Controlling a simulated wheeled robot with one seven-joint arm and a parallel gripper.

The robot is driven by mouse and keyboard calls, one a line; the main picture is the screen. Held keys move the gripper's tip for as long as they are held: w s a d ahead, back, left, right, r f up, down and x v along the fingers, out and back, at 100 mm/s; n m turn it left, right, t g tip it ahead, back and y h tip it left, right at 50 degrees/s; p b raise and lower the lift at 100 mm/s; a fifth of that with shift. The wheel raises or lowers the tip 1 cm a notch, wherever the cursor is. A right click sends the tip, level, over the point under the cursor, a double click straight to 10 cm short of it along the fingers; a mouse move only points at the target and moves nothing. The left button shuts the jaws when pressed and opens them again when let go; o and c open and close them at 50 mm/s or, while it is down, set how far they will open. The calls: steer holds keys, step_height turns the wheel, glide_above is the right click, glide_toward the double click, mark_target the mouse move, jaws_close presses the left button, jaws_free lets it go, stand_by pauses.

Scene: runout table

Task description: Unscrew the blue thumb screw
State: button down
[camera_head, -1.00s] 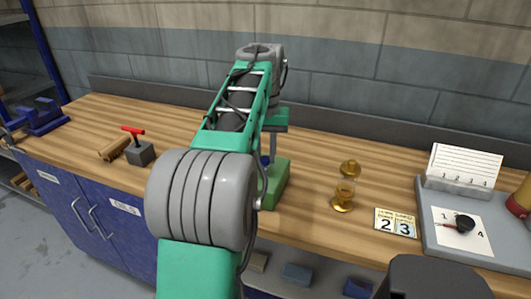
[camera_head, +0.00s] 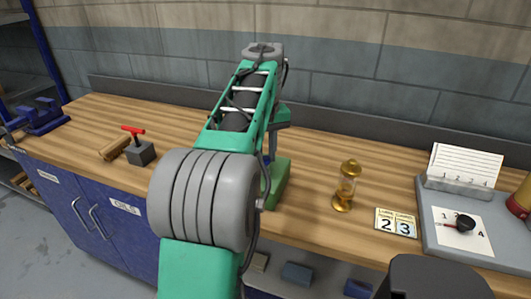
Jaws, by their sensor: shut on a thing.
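A green block (camera_head: 278,183) stands on the wooden bench, partly behind my arm. My gripper (camera_head: 270,153) is just above the block, mostly hidden by my own green forearm and wrist. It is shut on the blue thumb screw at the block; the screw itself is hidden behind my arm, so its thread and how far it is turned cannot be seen.
A grey tray (camera_head: 477,252) holds papers and a black-knobbed item. A blue vise (camera_head: 40,117) is far left.

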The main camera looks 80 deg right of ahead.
steer(key=n, duration=0.3)
steer(key=shift+n, duration=0.4)
steer(key=n, duration=0.3)
steer(key=shift+n, duration=0.4)
steer(key=c, duration=1.3)
jaws_free()
